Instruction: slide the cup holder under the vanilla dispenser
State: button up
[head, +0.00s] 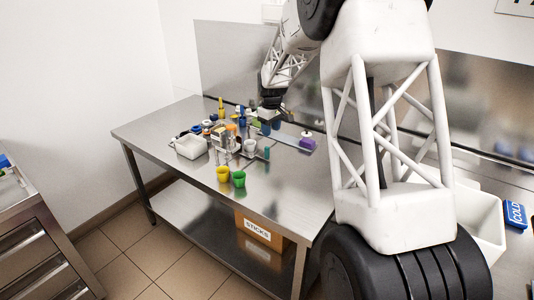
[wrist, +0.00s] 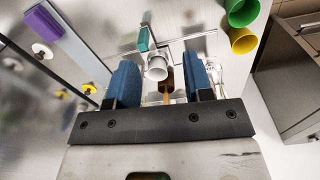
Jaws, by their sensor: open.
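A white round holder (wrist: 157,66), apparently the cup holder, has a teal tab (wrist: 143,38) beside it in the wrist view. The holder shows at the middle of the table in the head view (head: 250,146), with its tab (head: 267,153) to the right. My gripper (wrist: 160,68) is open, its two blue fingers apart. The holder appears between and beyond the fingertips; contact cannot be told. A small brown-orange piece (wrist: 165,84) shows between the fingers. In the head view my gripper (head: 271,125) is above the table, behind the holder. I cannot tell which part is the vanilla dispenser.
A yellow cup (head: 222,174) and a green cup (head: 238,178) stand near the table's front edge. A white bin (head: 190,146) is to their left. A purple block (head: 307,143) lies at the right. Several small coloured items crowd the back. The table's front right is clear.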

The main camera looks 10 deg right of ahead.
jog(key=n, duration=0.1)
send_over(267, 147)
notch_tip(267, 147, down, 9)
jog(key=shift+s+f, duration=0.1)
jog(key=shift+f, duration=0.1)
jog(key=shift+f, duration=3.85)
jog(key=shift+c, duration=0.5)
grip_shut()
